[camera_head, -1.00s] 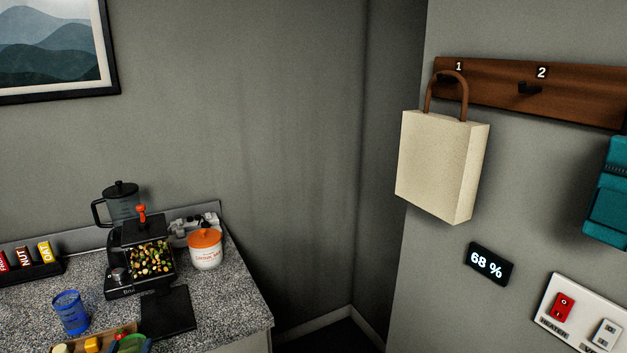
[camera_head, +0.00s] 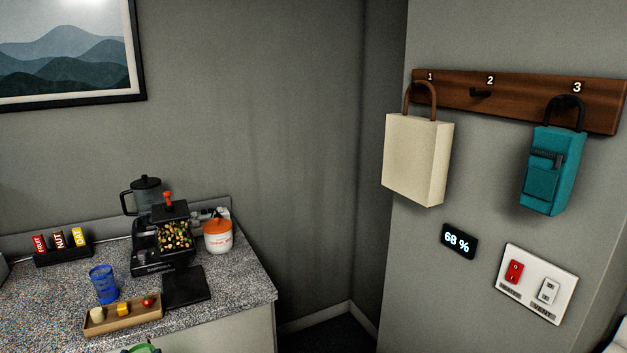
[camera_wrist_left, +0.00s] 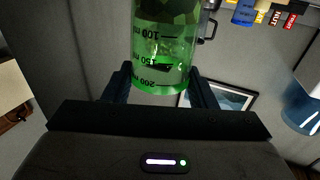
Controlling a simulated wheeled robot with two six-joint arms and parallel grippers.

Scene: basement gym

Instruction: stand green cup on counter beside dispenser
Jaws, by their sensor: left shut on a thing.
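My left gripper (camera_wrist_left: 160,80) is shut on the green cup (camera_wrist_left: 163,50), a see-through cup with dark measuring marks, in the left wrist view. In the head view only a bit of the green cup (camera_head: 143,348) shows at the bottom edge, in front of the counter (camera_head: 232,290). The black dispenser (camera_head: 149,262) stands on the counter, with an orange knob and a window of mixed pieces. A flat black plate (camera_head: 187,287) lies in front of it. My right gripper is not in view.
A blue cup (camera_head: 103,284) stands left of the dispenser, behind a wooden tray (camera_head: 126,318) with small items. A white jar with orange lid (camera_head: 218,238) stands right of the dispenser, and a dark blender jug (camera_head: 146,197) behind.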

